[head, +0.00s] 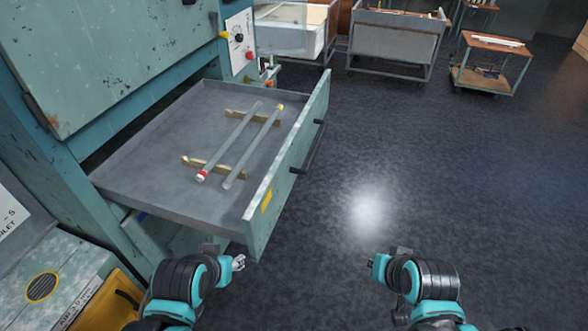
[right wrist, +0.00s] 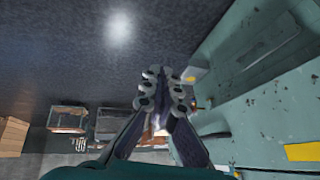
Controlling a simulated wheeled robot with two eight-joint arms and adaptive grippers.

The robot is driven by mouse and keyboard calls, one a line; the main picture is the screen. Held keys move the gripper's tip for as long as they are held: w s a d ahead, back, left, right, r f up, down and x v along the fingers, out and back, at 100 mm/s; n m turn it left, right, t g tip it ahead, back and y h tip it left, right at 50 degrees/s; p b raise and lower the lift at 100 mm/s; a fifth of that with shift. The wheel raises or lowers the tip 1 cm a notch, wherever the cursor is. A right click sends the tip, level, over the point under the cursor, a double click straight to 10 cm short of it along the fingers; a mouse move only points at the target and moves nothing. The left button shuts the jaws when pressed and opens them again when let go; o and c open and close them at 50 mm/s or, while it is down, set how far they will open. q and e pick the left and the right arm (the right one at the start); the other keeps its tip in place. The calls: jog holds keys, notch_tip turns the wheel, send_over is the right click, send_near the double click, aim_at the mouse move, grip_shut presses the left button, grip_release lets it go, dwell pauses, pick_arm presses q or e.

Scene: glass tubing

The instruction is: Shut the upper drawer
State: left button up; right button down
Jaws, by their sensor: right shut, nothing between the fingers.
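The upper drawer (head: 130,172) is pulled well out of the teal cabinet in the head view. Its worn teal front panel (head: 291,160) carries a dark bar handle (head: 308,148) on the outer face. Two glass tubes (head: 235,145) lie in the drawer across two brass-coloured rests. My right gripper (head: 375,265) is shut and empty, over the floor to the right of the drawer front and apart from it. Its closed fingers also show in the right wrist view (right wrist: 165,92). My left gripper (head: 238,262) is just below the drawer's near front corner; its fingers are too small to read.
A control panel (head: 240,42) with buttons is on the cabinet beyond the drawer. A grey bin cart (head: 393,42) and a small trolley (head: 493,60) stand at the back. A yellow case (head: 105,305) is at the lower left. The dark floor right of the drawer is clear.

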jog(key=w+a+r+m+g+y+p, duration=0.4)
jog(key=w+a+r+m+y+p, duration=0.55)
jog(key=m, duration=0.85)
jog(key=b, duration=0.1)
send_near(273, 210)
jog(key=shift+m+h, duration=0.4)
jog(key=shift+h, duration=0.05)
jog(key=x, duration=0.5)
jog(key=shift+s+a, duration=0.1)
jog(key=shift+s, duration=0.05)
jog(key=shift+a+r, duration=0.1)
jog(key=shift+a, duration=0.4)
